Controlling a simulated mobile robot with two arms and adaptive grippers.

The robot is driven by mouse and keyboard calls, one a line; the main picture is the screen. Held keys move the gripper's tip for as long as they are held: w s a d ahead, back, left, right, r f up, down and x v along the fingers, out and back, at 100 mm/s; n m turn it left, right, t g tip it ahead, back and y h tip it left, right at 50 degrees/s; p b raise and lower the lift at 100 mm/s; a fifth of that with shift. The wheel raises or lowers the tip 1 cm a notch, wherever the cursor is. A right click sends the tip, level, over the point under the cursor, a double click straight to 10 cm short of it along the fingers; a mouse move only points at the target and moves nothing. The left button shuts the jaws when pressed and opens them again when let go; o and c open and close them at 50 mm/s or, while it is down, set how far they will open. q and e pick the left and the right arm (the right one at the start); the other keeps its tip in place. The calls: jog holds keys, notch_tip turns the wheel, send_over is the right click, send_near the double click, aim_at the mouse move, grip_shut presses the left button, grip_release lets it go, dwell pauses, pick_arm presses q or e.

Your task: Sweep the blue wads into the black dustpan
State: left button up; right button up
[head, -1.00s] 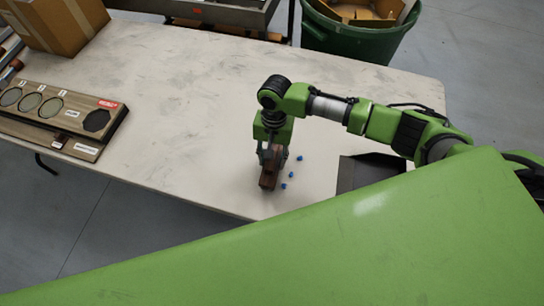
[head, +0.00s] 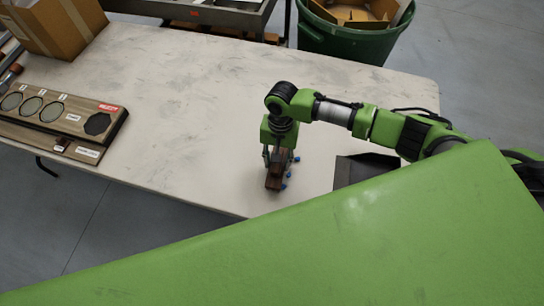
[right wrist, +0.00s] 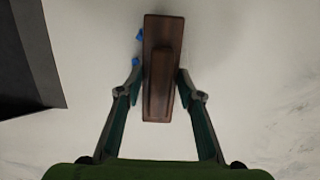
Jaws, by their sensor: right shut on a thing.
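My right gripper (head: 278,160) is shut on a brown wooden brush block (head: 273,181), held low at the table. In the right wrist view the gripper (right wrist: 157,85) has a finger on each side of the block (right wrist: 163,60). Blue wads (head: 285,185) lie close along the block's right side in the head view. Two wads (right wrist: 136,62) show beside the block in the right wrist view; whether they touch it is hard to tell. The black dustpan (head: 349,172) lies to the right, partly hidden by my green body; its edge also shows in the right wrist view (right wrist: 38,55). My left gripper is not in view.
The white table (head: 180,110) is mostly clear left of the brush. A wooden board with round recesses (head: 90,135) lies at the left, with a cardboard box (head: 55,27) behind it. A green bin (head: 350,40) stands beyond the far edge.

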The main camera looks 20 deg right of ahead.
jog(key=shift+s+d+p, duration=0.55)
jog(key=shift+d+p, duration=0.15)
jog(key=shift+d, duration=0.2)
